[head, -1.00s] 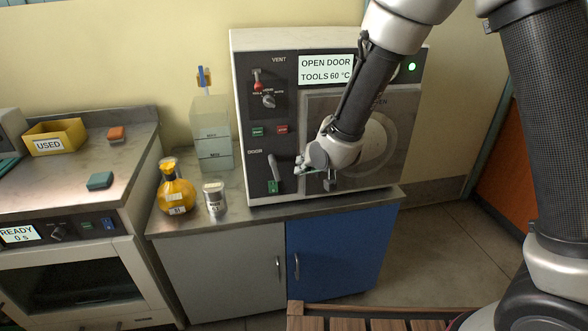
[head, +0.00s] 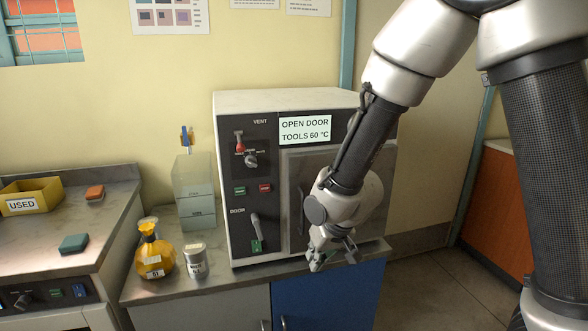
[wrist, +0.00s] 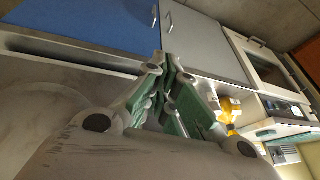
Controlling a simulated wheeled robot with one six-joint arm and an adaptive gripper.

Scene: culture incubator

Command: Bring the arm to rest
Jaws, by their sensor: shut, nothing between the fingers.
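My gripper (head: 333,257) hangs in front of the lower part of the incubator door, fingers down, near the front edge of the counter. It is shut and empty. In the wrist view its green-padded fingers (wrist: 168,75) meet at the tips. The incubator (head: 285,101) is a grey-white box with a dark control panel. Its display (head: 305,129) reads "OPEN DOOR TOOLS 60 °C". The incubator door (head: 296,165) looks closed, and my arm hides much of it. The door lever (head: 255,226) is on the panel, left of my gripper.
An amber bottle (head: 154,255) and a metal canister (head: 195,262) stand on the counter left of the incubator, before a clear stacked container (head: 195,193). A yellow "USED" bin (head: 32,197) is at far left. Cabinets stand below, one blue (head: 325,297). Floor shows at right.

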